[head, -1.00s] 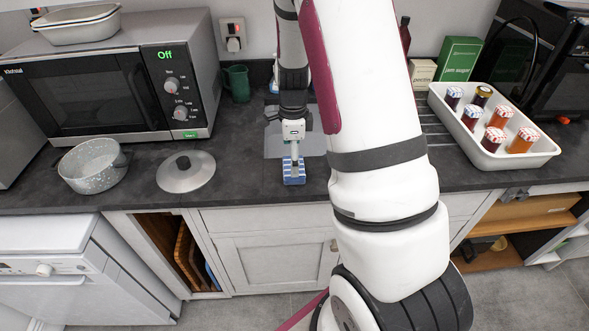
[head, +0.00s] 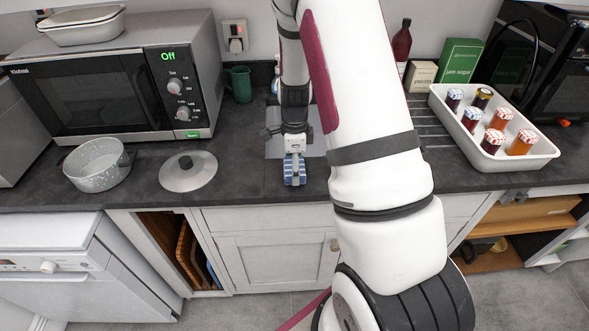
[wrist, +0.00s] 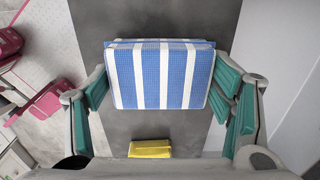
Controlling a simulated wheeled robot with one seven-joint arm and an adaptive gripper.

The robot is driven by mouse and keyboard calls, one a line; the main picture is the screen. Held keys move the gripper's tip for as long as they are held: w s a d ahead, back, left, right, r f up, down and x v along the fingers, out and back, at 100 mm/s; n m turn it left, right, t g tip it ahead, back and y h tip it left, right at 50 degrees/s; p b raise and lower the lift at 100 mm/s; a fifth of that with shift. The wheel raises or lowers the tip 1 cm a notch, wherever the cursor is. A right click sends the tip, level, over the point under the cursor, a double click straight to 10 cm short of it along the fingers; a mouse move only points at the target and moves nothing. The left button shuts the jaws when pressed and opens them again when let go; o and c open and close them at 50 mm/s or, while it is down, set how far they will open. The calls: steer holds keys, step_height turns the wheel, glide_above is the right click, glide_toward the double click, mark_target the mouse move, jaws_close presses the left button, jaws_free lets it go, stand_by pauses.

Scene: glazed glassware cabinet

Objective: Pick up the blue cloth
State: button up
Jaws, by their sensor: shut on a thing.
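The blue cloth (head: 295,180) is a folded, blue-and-white striped pad near the front edge of the dark counter, left of my arm in the head view. In the wrist view the cloth (wrist: 160,77) fills the space between the green-padded fingers. My gripper (wrist: 163,88) is shut on it, with one finger at each side. In the head view my gripper (head: 294,162) points down over the cloth and hides its back part. I cannot tell whether the cloth is clear of the counter.
A small yellow block (wrist: 150,148) lies near the cloth in the wrist view. A pot lid (head: 188,172), a speckled pot (head: 97,167) and a microwave (head: 110,80) stand left. A white tray (head: 495,160) of jars stands right. The sink (head: 312,145) lies behind the gripper.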

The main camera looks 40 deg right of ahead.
steer(key=shift+r, duration=0.1)
steer(key=shift+r, duration=0.8)
steer(key=shift+s+a+r+b, duration=0.1)
steer(key=shift+s+r+b, duration=0.15)
steer(key=shift+r, duration=0.25)
steer(key=shift+s+r+b, duration=0.1)
steer(key=shift+r+b, duration=0.1)
steer(key=shift+r, duration=0.25)
steer(key=s+a+r, duration=0.1)
steer(key=s+a, duration=0.3)
steer(key=s, duration=1)
steer(key=shift+s+r, duration=0.15)
steer(key=shift+s, duration=0.25)
steer(key=shift+a, duration=0.1)
steer(key=o, duration=0.5)
steer(key=c, duration=0.3)
